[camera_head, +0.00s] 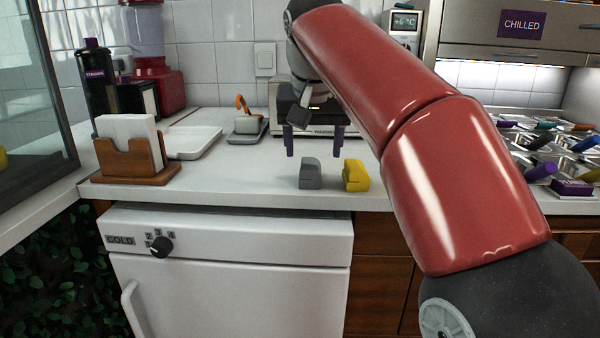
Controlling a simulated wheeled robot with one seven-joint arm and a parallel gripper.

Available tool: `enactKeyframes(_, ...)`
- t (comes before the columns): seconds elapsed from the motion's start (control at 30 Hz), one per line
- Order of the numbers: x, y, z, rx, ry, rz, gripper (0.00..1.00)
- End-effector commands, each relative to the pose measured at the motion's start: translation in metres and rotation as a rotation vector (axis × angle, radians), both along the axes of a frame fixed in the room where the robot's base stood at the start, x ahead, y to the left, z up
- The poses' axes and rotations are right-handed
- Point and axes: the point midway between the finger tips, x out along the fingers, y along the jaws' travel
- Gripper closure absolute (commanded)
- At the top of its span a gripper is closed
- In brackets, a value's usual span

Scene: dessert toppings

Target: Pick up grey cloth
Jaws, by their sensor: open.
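The grey cloth (311,174) is a small folded pad on the white counter near its front edge. A yellow cloth (355,176) of similar shape lies just to its right, with a narrow gap between them. My gripper (314,155) points down above and apparently a little behind the grey cloth. Its two purple-blue fingers are wide apart, one on each side in the picture, and nothing is between them. My red arm comes in from the right.
A wooden holder (134,172) with white napkins and a white tray (191,143) stand on the left. A steel warmer (285,122) is behind my gripper. Topping bins (545,150) fill the right. The counter left of the grey cloth is clear.

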Motion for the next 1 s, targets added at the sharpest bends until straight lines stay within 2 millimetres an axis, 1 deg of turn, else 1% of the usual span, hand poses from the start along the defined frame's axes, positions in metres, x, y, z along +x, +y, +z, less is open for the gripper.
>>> enactKeyframes(0.03,0.002,0.000,-0.008,-0.001,0.002,0.000,0.36)
enactKeyframes(0.17,0.007,0.001,-0.016,0.000,0.001,0.000,0.36)
enactKeyframes(0.37,0.023,0.006,-0.041,0.000,0.003,0.001,0.36)
enactKeyframes(0.47,0.027,0.005,-0.053,0.000,0.001,-0.001,0.36)
enactKeyframes(0.53,0.029,0.005,-0.056,0.000,0.001,-0.001,0.36)
enactKeyframes(0.7,0.029,0.005,-0.055,0.001,0.000,-0.001,0.36)
enactKeyframes(0.73,0.029,0.005,-0.055,0.001,0.000,-0.001,0.38)
enactKeyframes(0.77,0.029,0.005,-0.055,0.001,0.000,-0.001,0.42)
enactKeyframes(1.0,0.029,0.005,-0.055,0.001,0.000,-0.001,0.73)
